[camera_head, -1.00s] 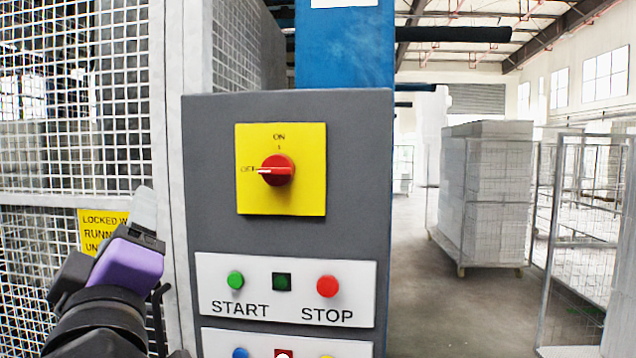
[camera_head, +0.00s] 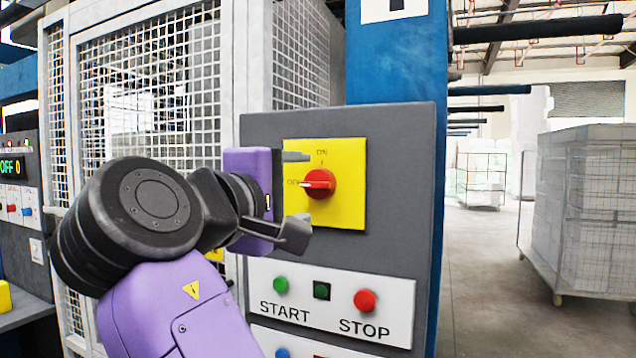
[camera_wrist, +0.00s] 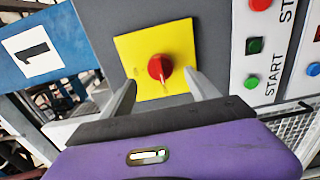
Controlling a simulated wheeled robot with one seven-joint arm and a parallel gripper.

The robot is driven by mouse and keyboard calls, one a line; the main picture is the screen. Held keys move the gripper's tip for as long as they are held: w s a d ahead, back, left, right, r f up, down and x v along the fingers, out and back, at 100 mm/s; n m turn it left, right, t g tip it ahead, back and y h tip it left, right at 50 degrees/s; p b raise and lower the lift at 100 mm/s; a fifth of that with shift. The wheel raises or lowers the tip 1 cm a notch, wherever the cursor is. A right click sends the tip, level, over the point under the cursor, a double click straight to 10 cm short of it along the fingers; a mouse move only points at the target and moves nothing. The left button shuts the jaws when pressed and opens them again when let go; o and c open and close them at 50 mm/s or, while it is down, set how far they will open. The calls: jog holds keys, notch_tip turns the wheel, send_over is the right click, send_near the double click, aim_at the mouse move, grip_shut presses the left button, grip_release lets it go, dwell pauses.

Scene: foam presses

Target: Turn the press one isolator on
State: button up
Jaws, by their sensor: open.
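The isolator's red rotary knob (camera_head: 319,184) sits on a yellow plate (camera_head: 346,213) on the grey control panel (camera_head: 400,150). Its pointer is turned left toward OFF; ON is marked above it. My gripper (camera_head: 296,195) is open just left of the knob, its fingers pointing toward the panel. In the wrist view the knob (camera_wrist: 160,68) shows between and beyond the two open fingertips (camera_wrist: 161,82), apart from both. A sign with a number 1 (camera_wrist: 32,52) is on the blue column there.
Below the isolator are a green START button (camera_head: 280,286), a dark green square (camera_head: 321,291) and a red STOP button (camera_head: 365,300). A white mesh guard (camera_head: 150,80) stands behind my arm. Wrapped stacks (camera_head: 590,200) stand on the open floor at right.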

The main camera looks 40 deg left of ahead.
aim_at(314, 186)
jog(key=p+x, duration=0.2)
jog(key=x, duration=0.4)
jog(key=shift+a, duration=0.15)
jog(key=c, duration=1.4)
